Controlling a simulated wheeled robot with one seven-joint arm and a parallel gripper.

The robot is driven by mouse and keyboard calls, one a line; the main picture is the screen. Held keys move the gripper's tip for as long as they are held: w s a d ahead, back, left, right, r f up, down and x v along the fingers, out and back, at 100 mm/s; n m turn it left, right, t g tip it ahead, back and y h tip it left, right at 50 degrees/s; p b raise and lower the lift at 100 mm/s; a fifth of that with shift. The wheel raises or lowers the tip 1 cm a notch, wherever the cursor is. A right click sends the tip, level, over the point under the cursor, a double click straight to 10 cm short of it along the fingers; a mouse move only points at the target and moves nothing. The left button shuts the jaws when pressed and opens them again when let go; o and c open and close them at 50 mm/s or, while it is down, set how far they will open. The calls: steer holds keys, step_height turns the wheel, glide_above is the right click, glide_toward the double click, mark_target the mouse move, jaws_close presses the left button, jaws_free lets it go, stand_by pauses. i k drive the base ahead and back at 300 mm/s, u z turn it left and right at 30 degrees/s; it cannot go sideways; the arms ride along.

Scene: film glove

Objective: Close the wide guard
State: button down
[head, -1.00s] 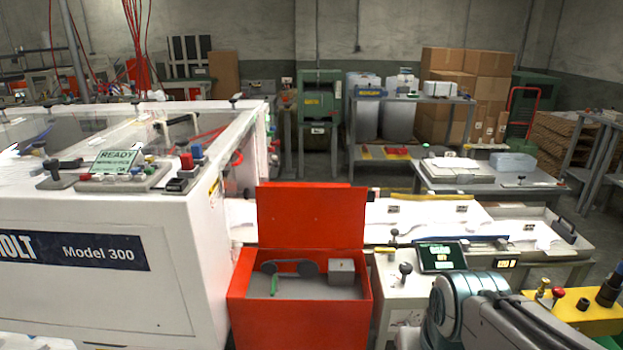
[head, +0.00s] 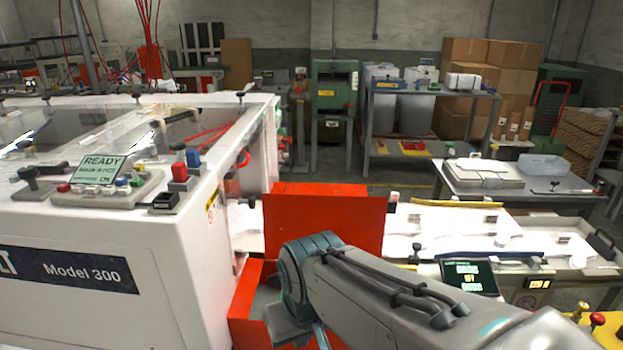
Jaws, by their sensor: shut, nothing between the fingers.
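A broad red panel (head: 338,225) stands upright at the back of a red box (head: 243,295) in the head view. It looks like the wide guard, and it is open. My arm covers the panel's lower right part and most of the box, so the pulleys, belt and grey block inside are hidden now. My arm reaches in from the lower right and bends down over the box. My gripper is out of view, below the frame's edge or hidden by the arm.
The white Model 300 machine (head: 150,240) stands close on the left, with a control panel (head: 105,187) on top. A white conveyor bed (head: 455,230) and a dark display (head: 470,275) lie to the right. Open floor (head: 350,175) shows behind the red panel.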

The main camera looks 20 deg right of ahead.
mark_target(360, 222)
steer(key=z, duration=0.3)
steer(key=i, duration=0.95)
steer(key=z, duration=0.65)
